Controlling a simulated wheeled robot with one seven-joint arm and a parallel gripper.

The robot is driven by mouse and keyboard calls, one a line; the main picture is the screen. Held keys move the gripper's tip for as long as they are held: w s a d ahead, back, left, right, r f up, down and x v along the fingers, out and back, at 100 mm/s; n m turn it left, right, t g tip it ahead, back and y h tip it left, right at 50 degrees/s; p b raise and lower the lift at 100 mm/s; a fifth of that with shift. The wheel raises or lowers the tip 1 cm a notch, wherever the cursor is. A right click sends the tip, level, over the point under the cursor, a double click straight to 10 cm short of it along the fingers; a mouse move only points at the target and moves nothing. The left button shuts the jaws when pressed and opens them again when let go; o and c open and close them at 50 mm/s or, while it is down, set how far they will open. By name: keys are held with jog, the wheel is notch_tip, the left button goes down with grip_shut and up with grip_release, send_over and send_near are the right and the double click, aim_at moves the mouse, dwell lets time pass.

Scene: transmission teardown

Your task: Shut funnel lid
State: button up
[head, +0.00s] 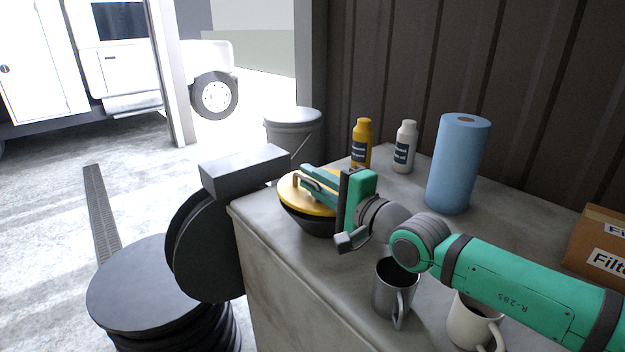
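The funnel (312,222) is a dark round bowl at the left edge of the grey worktop. Its yellow lid (287,190) lies over the top, looking nearly level; whether it sits fully down I cannot tell. A small tan handle (296,179) stands up at the lid's left side. My green gripper (303,177) reaches in from the right, low over the lid, with its fingertips at the handle. The fingers cover much of the lid. Whether they are closed on the handle or just around it is too small to tell.
A metal mug (385,291) and a cream mug (466,325) stand below my arm. Behind are a yellow bottle (362,135), a white bottle (404,150) and a blue paper roll (457,165). A cardboard box (590,245) is at right. A grey bin (291,128) stands beyond the worktop.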

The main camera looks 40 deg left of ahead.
jog(key=shift+r, duration=0.15)
jog(key=shift+r, duration=0.35)
notch_tip(320, 180, up, 2)
jog(key=shift+d+r, duration=0.1)
jog(key=shift+r, duration=0.15)
jog(key=s+d+r, duration=0.8)
jog(key=s+r, duration=0.1)
jog(key=s, duration=0.2)
jog(key=shift+s+r, duration=0.2)
jog(key=shift+r, duration=0.05)
